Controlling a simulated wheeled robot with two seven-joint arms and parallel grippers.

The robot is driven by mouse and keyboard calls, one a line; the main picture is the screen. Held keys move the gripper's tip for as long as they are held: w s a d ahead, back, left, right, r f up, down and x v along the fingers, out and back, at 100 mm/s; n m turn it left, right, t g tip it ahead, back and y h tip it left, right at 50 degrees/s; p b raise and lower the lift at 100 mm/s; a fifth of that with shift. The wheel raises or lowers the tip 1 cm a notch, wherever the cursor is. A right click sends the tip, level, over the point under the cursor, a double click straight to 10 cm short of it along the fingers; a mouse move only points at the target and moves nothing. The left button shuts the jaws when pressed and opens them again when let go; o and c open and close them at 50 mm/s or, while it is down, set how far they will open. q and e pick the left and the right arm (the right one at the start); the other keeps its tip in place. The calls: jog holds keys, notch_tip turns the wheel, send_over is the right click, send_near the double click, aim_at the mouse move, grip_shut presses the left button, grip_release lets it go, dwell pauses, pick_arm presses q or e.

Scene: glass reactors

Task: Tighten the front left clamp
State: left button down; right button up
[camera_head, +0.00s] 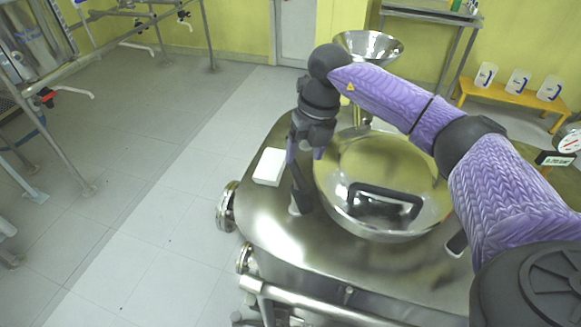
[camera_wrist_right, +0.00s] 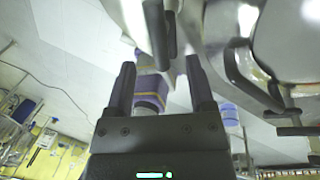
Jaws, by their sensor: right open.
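The steel reactor vessel (camera_head: 340,262) has a round domed lid (camera_head: 385,170) with a black handle. A clamp (camera_head: 299,192) with a dark upright lever stands at the lid's left edge. My right gripper (camera_head: 304,155) points down just above this clamp. In the right wrist view my right gripper (camera_wrist_right: 160,64) has its fingers apart, with nothing visibly held. A dark bar (camera_wrist_right: 158,32), which looks like the clamp's lever, shows beyond the fingertips. I cannot tell if it touches a finger. My left gripper is not in view.
A white block (camera_head: 269,166) lies on the vessel top left of the clamp. A second clamp (camera_head: 457,243) sits at the lid's right edge, partly behind my arm. A steel funnel (camera_head: 368,46) stands behind the lid.

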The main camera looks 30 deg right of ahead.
aim_at(299, 172)
jog(key=f, duration=0.4)
jog(key=a+f+b, duration=0.1)
jog(key=f, duration=0.1)
jog(key=shift+a+f, duration=0.1)
jog(key=shift+f, duration=0.2)
jog(key=shift+w, duration=0.1)
grip_shut()
